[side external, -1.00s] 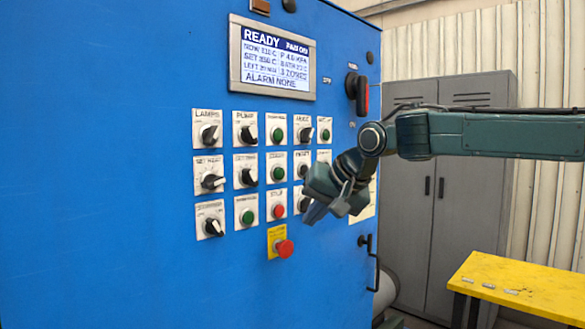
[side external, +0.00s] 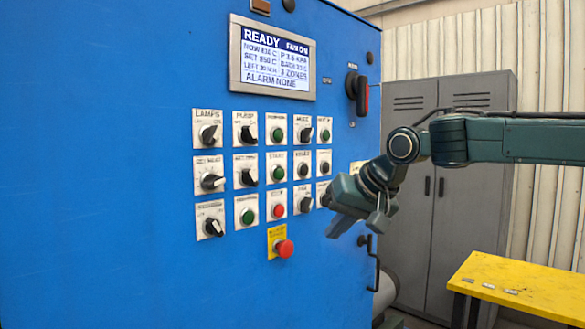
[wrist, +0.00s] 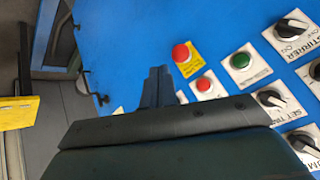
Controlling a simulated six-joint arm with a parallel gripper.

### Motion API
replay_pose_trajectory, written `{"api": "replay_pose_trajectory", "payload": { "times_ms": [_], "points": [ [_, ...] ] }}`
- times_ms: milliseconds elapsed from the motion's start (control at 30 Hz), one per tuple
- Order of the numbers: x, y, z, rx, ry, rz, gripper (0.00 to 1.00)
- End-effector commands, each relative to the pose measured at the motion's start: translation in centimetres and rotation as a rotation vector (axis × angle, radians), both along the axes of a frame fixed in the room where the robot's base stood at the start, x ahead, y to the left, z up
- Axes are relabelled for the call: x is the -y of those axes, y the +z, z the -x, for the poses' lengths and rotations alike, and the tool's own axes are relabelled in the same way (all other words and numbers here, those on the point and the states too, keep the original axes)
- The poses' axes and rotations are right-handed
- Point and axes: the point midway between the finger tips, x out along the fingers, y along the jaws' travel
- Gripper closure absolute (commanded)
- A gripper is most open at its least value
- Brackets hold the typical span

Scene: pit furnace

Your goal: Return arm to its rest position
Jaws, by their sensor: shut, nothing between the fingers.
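My gripper (side external: 338,222) hangs in front of the lower right of the blue control cabinet (side external: 120,150), clear of the knobs and buttons. In the wrist view its two dark fingers (wrist: 158,88) lie together with nothing between them. The arm reaches in from the right side of the side view. The cabinet bears rows of knobs and buttons, a red stop button (side external: 278,211) and a red emergency button (side external: 284,248) on a yellow plate. The display (side external: 273,58) reads READY and ALARM NONE.
A grey locker (side external: 460,200) stands behind the arm. A yellow bench (side external: 530,285) is at the lower right. Open space lies between cabinet and bench.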

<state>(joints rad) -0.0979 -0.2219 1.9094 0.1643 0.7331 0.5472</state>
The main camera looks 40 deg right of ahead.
Motion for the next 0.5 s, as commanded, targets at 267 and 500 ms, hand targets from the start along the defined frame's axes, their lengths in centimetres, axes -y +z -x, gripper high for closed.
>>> {"api": "replay_pose_trajectory", "payload": {
  "times_ms": [267, 500],
  "points": [
    [0.7, -3.7, 8.7, -0.094, 0.181, 0.119, 1.00],
    [0.7, -7.9, 15.8, -0.174, 0.355, 0.214, 1.00]
  ]
}}
